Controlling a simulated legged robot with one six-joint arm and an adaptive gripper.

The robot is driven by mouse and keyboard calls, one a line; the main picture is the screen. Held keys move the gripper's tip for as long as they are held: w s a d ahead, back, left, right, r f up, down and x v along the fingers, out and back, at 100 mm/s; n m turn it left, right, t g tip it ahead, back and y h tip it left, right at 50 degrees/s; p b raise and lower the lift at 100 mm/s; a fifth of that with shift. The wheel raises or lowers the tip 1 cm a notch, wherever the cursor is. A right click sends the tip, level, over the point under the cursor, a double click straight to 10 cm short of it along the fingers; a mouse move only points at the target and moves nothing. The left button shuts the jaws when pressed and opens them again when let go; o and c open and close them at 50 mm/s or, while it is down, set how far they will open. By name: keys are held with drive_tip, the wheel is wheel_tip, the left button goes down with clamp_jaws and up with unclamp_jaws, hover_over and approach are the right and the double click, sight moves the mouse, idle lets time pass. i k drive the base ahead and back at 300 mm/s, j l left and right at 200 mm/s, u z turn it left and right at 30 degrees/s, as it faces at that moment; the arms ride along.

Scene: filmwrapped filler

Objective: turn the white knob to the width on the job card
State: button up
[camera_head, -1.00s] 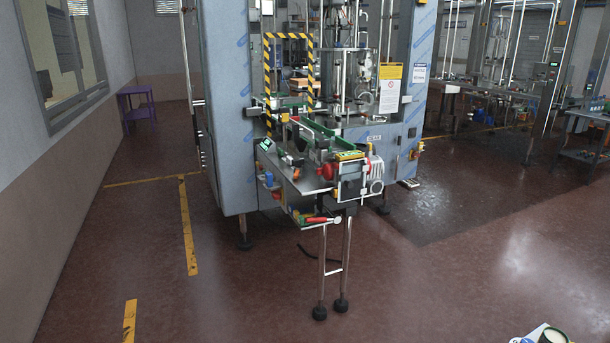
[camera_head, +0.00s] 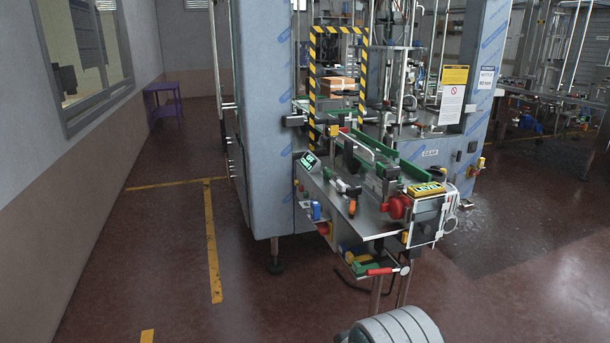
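The filling machine's conveyor end stands at the centre, nearer now. A white box-like unit (camera_head: 428,214) sits at its right end, with a pale round part (camera_head: 451,223) on its side; I cannot tell whether this is the white knob. A white card (camera_head: 486,78) with a blue top hangs on the machine's right panel and seems to carry a size in mm, too small to read surely. A small green-lit display (camera_head: 308,161) stands at the conveyor's left edge.
A red round knob (camera_head: 398,206) and a yellow label block (camera_head: 426,190) sit at the conveyor end. A red-handled tool (camera_head: 380,271) lies on a low shelf below. A striped yellow-black guard frame (camera_head: 312,90) stands behind. Floor (camera_head: 120,260) at left is clear, with yellow lines.

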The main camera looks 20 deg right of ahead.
sight(341, 187)
drive_tip(key=i+z, duration=0.2)
drive_tip(key=i, duration=0.3)
drive_tip(key=i+j+z, duration=0.15)
drive_tip(key=i, duration=0.3)
drive_tip(key=i+j+z, duration=0.2)
drive_tip(key=i, duration=0.25)
drive_tip(key=i+j+z, duration=0.25)
drive_tip(key=i+z, duration=0.15)
drive_tip(key=i+j+z, duration=0.6)
drive_tip(key=j+z, duration=0.2)
